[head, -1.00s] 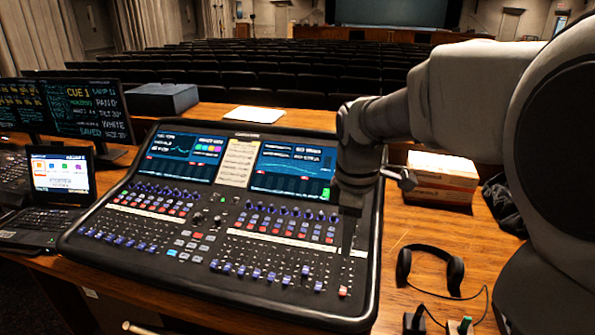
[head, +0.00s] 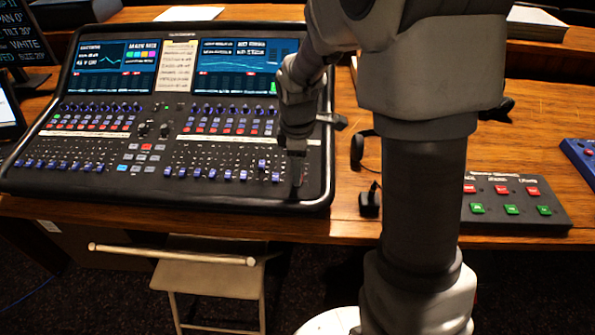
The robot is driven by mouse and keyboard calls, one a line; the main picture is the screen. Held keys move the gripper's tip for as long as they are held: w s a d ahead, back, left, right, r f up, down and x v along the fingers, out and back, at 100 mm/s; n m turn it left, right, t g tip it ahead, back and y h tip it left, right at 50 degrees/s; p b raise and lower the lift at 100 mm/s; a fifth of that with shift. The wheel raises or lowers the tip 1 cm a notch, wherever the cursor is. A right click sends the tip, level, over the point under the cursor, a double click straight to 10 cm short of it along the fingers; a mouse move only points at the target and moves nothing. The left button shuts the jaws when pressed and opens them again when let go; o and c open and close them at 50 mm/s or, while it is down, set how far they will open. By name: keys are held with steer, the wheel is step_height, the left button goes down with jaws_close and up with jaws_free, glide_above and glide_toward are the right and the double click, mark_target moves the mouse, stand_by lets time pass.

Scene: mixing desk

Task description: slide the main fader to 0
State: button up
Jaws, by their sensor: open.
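The mixing desk (head: 150,188) stands on the wooden table at the left, with two lit screens and rows of blue fader caps. My gripper (head: 298,176) points down over the right end of the lower fader row, just right of the last blue cap (head: 276,177). Its dark fingers are at or just above the panel; I cannot tell whether they touch it. The main fader's red cap is largely or wholly hidden behind the fingers, so its position along the slot is not readable. The jaws are open, though the gap between them is hard to see.
My arm covers the table right of the desk. A black box with red and green buttons (head: 515,205) and a blue device (head: 582,155) lie further right. Headphones (head: 360,150) are partly hidden beside the desk. A chair (head: 210,278) stands below the table edge.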

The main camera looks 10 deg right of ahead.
steer(key=shift+w+f, duration=0.1)
steer(key=shift+f, duration=1)
jaws_close()
stand_by(0.7)
